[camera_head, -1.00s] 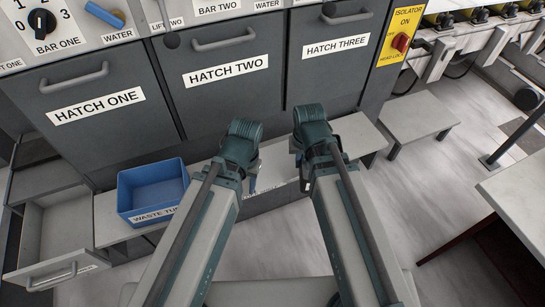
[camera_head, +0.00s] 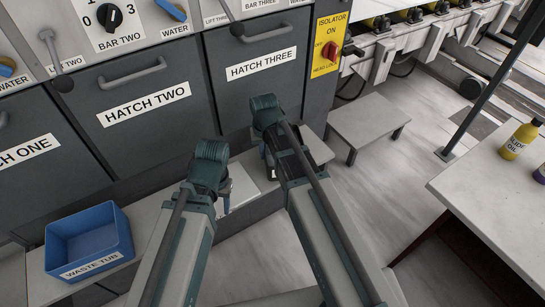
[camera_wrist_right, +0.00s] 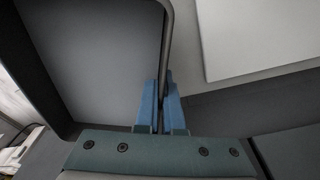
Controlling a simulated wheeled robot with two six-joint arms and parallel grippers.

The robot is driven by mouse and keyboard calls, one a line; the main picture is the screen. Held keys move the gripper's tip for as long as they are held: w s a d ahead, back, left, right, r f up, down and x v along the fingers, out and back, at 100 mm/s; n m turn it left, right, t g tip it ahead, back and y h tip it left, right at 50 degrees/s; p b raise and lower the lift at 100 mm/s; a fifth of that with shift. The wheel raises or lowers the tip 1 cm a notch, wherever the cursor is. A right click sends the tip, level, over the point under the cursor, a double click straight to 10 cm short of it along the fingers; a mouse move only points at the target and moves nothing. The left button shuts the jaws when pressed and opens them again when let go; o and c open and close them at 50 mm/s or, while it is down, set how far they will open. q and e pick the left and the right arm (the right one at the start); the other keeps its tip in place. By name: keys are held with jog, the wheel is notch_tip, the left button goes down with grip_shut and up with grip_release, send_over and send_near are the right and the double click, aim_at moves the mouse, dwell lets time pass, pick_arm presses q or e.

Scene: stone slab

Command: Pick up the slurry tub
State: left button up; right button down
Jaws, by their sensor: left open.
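No slurry tub shows in either view. The only tub in sight is a blue open-topped one (camera_head: 98,262) labelled WASTE TUB, at lower left in the head view, on a low pale ledge. My left gripper (camera_head: 225,196) is in front of the hatches, open; its fingers are mostly hidden by its wrist. My right gripper (camera_head: 270,168) is further right, below HATCH THREE, largely hidden by its own arm.
Grey hatches (camera_head: 142,105) with bar handles line the wall under a control panel. A low bench (camera_head: 368,121) stands right of the hatches. A pale table (camera_head: 500,195) at right carries a yellow SLIDE OIL bottle (camera_head: 519,139). The floor between is clear.

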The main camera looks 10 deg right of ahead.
jog(key=shift+s+a+f, duration=0.1)
jog(key=shift+a+f, duration=0.05)
jog(key=shift+f, duration=0.1)
notch_tip(320, 180, down, 3)
jog(key=b, duration=0.3)
jog(key=shift+f+b, duration=0.1)
jog(key=shift+b, duration=0.3)
jog(key=c, duration=1.5)
grip_release()
jog(key=o, duration=0.5)
jog(key=shift+c, duration=0.2)
